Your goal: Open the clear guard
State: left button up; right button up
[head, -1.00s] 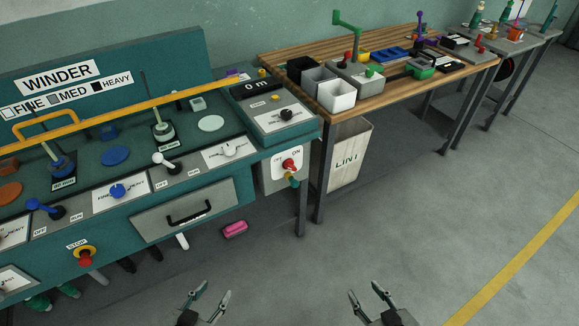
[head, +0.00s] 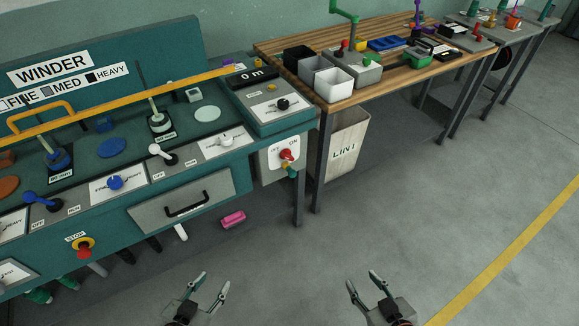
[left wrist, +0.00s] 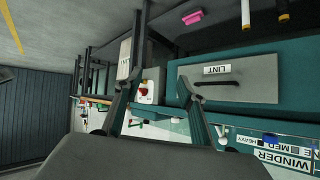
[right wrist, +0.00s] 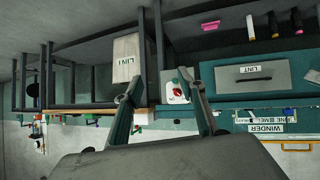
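The winder (head: 150,200) is a teal machine at the left of the head view. My left gripper (head: 214,279) and right gripper (head: 363,280) are both open and empty, over the floor in front of the machine and well apart from the bar. The yellow bar also shows in the right wrist view (right wrist: 285,141).
A grey drawer (head: 182,205), a red stop button (head: 84,250) and a red switch (head: 286,155) are on the winder's front. A lint bin (head: 345,150) stands under the wooden bench (head: 400,75). A pink block (head: 233,219) lies on the floor. The floor at right is clear.

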aim_at(19, 135)
jog(key=u, duration=1.55)
